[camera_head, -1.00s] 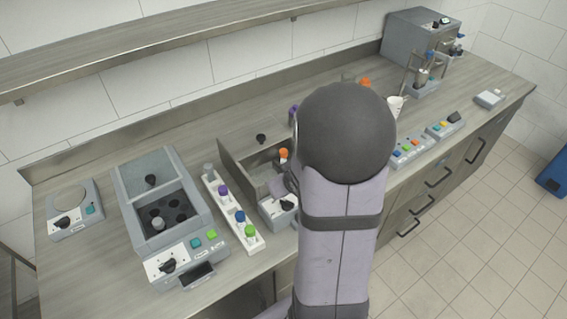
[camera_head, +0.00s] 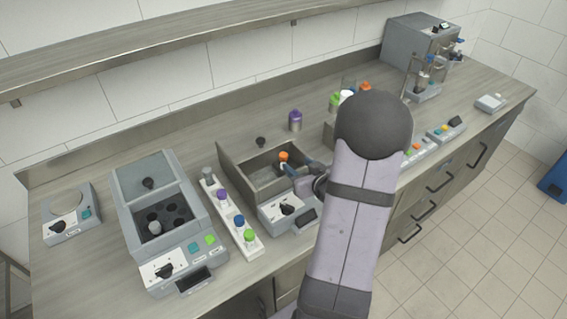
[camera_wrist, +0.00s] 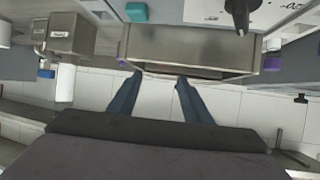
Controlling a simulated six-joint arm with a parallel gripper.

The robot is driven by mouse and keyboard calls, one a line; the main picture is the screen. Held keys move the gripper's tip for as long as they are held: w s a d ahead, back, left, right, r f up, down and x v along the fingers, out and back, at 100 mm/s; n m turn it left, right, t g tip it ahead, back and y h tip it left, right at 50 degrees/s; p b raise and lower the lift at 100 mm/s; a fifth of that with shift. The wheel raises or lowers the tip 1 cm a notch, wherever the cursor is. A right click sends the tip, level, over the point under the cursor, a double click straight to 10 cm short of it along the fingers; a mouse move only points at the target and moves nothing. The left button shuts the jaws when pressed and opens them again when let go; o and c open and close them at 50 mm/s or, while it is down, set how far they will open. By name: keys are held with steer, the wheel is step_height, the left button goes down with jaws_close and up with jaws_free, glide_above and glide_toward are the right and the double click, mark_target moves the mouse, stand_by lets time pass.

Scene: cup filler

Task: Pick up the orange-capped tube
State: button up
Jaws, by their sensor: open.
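An orange-capped tube (camera_head: 284,157) stands in the open grey metal basin (camera_head: 247,173) in the head view; its lower part is hidden. My gripper (camera_head: 300,166) is at the right side of the basin with its blue fingers apart, close to the right of the cap. I cannot tell whether a finger touches the tube. In the wrist view the two fingers (camera_wrist: 157,86) are spread with nothing between them, pointing at the basin's metal wall (camera_wrist: 195,48). The tube is not clearly seen there.
A white rack (camera_head: 231,213) of capped tubes stands left of the basin, beside a grey block unit (camera_head: 160,222). A purple-capped bottle (camera_head: 295,120) stands behind it. Another orange cap (camera_head: 365,88) is farther back, near green and white caps. The bench behind the basin is mostly clear.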

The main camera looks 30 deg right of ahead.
steer(key=p, duration=0.1)
glide_toward(284, 156)
steer(key=shift+a+x, duration=0.25)
steer(key=shift+x, duration=1.15)
steer(key=shift+w+d, duration=0.1)
steer(key=shift+d, duration=0.2)
steer(key=shift+w, duration=0.1)
steer(key=shift+p+x, duration=1.45)
steer(key=shift+x, duration=1.05)
steer(key=shift+f, duration=0.1)
steer(key=shift+c, duration=0.7)
jaws_close()
